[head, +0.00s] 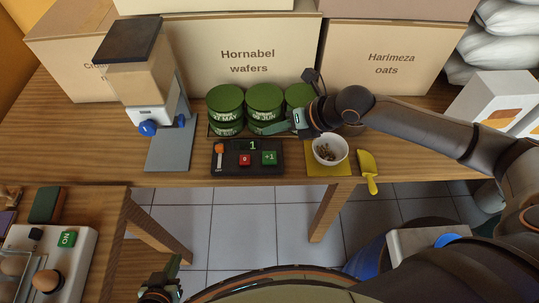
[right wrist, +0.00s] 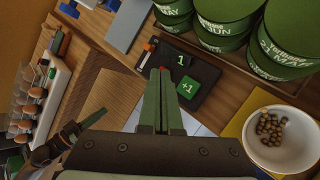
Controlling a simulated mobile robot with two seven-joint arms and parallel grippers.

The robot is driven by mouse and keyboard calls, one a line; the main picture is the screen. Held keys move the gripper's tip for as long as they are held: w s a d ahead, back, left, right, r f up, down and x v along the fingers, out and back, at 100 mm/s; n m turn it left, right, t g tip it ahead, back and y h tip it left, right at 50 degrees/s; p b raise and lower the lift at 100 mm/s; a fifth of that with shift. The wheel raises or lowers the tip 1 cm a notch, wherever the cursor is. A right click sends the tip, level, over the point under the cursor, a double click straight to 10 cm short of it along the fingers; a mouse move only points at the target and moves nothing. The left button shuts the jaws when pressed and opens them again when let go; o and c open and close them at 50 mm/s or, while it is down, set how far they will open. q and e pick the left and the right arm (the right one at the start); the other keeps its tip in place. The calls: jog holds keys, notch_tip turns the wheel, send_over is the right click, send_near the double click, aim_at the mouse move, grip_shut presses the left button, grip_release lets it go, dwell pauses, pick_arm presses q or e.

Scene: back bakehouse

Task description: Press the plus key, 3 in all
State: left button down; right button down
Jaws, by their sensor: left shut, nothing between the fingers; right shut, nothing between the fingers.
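A black counter panel (head: 230,163) lies on the wooden worktop. Its display (head: 252,146) reads 1. The green plus key (head: 269,158), marked +1, is at its right, with a red 0 key (head: 245,160) to the left. My right gripper (head: 268,128) is shut and empty, in front of the green tins and behind the plus key in the head view. In the right wrist view its closed fingertips (right wrist: 160,72) appear just left of the plus key (right wrist: 187,87), apparently above the panel. My left gripper (head: 165,286) is shut and empty at the bottom, away from the panel.
Several green tins (head: 225,103) stand behind the panel. A white bowl (head: 342,143) of small brown pieces sits on a yellow mat (head: 323,171), with a yellow scoop (head: 368,165) beside it. A dispenser (head: 144,90) stands left. Boxes line the back.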

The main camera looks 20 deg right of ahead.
jog(key=shift+f, duration=0.15)
jog(key=b, duration=0.7)
send_over(273, 159)
notch_tip(273, 159, down, 8)
jog(key=shift+r, duration=0.1)
jog(key=shift+f, duration=0.4)
jog(key=shift+b, duration=0.3)
dwell(0.9)
jog(key=shift+f, duration=0.4)
jog(key=shift+f+b, duration=0.5)
jog(key=shift+f, duration=0.05)
dwell(0.6)
jog(key=shift+r, duration=0.15)
jog(key=shift+r+p, duration=0.8)
jog(key=shift+p, duration=0.05)
